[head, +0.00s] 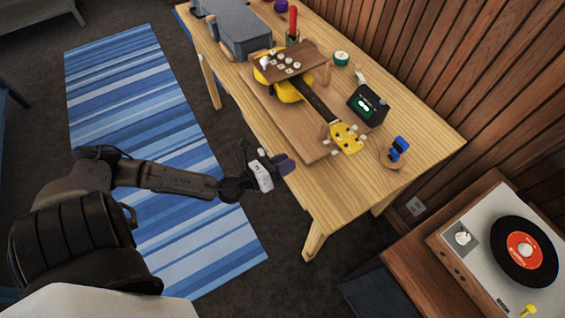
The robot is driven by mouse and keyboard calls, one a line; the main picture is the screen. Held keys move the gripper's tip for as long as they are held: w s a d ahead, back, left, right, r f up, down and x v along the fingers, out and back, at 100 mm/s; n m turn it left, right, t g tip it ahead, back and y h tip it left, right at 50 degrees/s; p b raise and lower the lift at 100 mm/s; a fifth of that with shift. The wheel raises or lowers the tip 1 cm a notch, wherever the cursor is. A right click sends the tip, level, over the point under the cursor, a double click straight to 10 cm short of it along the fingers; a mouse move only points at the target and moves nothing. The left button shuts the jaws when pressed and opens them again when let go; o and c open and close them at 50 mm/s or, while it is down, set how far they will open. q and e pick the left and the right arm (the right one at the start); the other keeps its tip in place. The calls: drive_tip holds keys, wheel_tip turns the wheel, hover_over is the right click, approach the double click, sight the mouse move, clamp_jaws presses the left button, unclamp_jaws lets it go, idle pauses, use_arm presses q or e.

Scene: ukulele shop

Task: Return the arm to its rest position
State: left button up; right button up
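My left arm comes in from the lower left and reaches across the striped rug. Its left gripper (280,164) hangs beside the near edge of the wooden workbench (330,190), over the dark floor. The fingers are small and dark here, and I cannot tell whether they are open or shut. No held object can be made out. My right arm and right gripper are not in view.
On the bench a yellow ukulele (346,138) lies on a wooden board (262,106), partly under a brown tray (290,62) of small pale parts. A black tuner-like box (368,104) and blue item (399,148) stand nearby. A record player (470,262) is at lower right.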

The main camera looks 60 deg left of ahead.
use_arm(q)
drive_tip(key=shift+s, duration=0.3)
idle(0.6)
drive_tip(key=s+a+f+n+g+y, duration=0.1)
drive_tip(key=s+a+n+g+y, duration=0.25)
drive_tip(key=n, duration=0.65)
drive_tip(key=s+a+f+n+g+y, duration=0.1)
drive_tip(key=a+f+n+g+y, duration=0.2)
drive_tip(key=n+y, duration=0.5)
drive_tip(key=s+d+f+n+g+h+p, duration=0.1)
drive_tip(key=s+d+n+g+h, duration=0.4)
drive_tip(key=d, duration=0.4)
drive_tip(key=s+d+f+n+g+h+p, duration=0.1)
drive_tip(key=s+d+f+n+g+h, duration=0.15)
drive_tip(key=s+d+n+h, duration=0.5)
wheel_tip(320, 180, up, 39)
drive_tip(key=d+m+y+p, duration=0.1)
drive_tip(key=d+y+p, duration=0.1)
drive_tip(key=p, duration=3.6)
drive_tip(key=shift+s+f, duration=0.15)
drive_tip(key=shift+f, duration=0.05)
